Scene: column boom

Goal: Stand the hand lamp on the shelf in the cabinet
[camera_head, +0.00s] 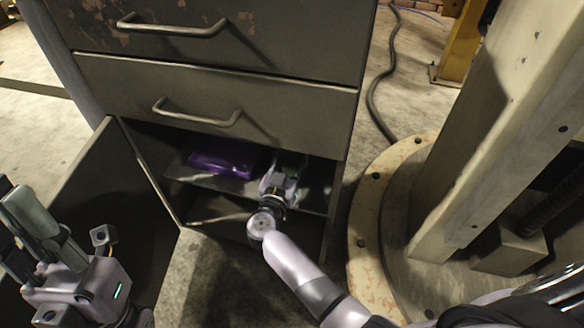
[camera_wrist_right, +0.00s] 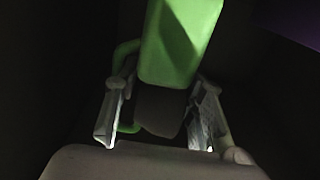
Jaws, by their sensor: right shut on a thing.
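The hand lamp (camera_wrist_right: 178,45) is green, with a dark part between my fingers and a thin green loop on the left in the right wrist view. In the head view only a small green bit of the lamp (camera_head: 293,158) shows. My right gripper (camera_head: 284,176) is shut on it, inside the lower opening of the grey cabinet (camera_head: 215,75), at the shelf (camera_head: 215,181). Whether the lamp touches the shelf is hidden. My left gripper (camera_head: 18,228) is open and empty at the lower left, outside the cabinet.
A purple case (camera_head: 222,158) lies on the shelf, left of my right gripper. The cabinet door (camera_head: 110,205) stands open on the left. Closed drawers with bar handles (camera_head: 195,113) are above. A round base and column (camera_head: 480,150) stand close on the right.

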